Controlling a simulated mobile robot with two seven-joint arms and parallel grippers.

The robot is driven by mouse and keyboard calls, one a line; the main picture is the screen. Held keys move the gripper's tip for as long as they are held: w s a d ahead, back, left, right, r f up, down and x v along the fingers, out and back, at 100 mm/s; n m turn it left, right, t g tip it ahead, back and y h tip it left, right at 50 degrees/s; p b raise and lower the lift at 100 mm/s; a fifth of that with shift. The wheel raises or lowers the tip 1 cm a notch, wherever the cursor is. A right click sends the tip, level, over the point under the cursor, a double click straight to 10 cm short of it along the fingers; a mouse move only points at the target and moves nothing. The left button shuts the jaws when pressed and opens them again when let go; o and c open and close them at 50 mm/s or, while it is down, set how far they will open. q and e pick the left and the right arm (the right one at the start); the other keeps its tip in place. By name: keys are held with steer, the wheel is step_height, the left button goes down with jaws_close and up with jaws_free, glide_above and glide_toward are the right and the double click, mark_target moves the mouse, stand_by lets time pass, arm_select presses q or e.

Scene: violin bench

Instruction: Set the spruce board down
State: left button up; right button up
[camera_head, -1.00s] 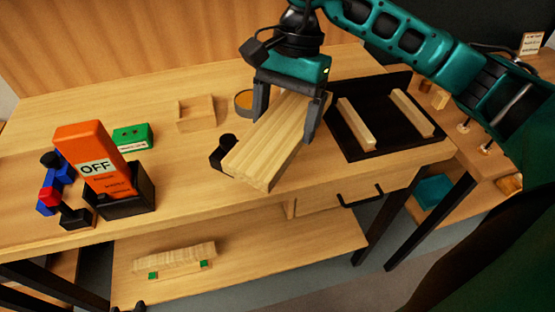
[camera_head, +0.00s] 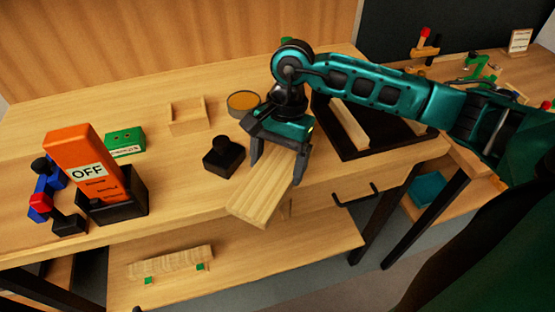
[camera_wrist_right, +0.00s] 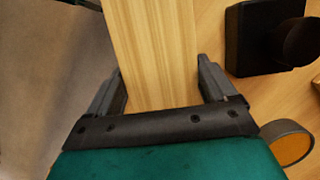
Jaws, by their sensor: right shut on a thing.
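The spruce board (camera_head: 262,196) is a pale, straight-grained plank. My right gripper (camera_head: 273,172) is shut on it across its width, and the board's near end sticks out past the bench's front edge. In the right wrist view the board (camera_wrist_right: 155,50) lies between the two fingers of the right gripper (camera_wrist_right: 165,85). I cannot tell whether the board touches the bench top. My left gripper is not in view.
A black block with a knob (camera_head: 223,156) stands just left of the board. A black tray (camera_head: 365,150) with pale strips lies to the right. A wooden box (camera_head: 187,117), round tin (camera_head: 243,103) and orange OFF object (camera_head: 85,160) are on the bench (camera_head: 180,190).

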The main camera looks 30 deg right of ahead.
steer(key=shift+f, duration=0.1)
steer(key=o, duration=0.8)
steer(key=shift+f, duration=0.1)
steer(key=shift+c, duration=0.2)
steer(key=shift+o, duration=1.3)
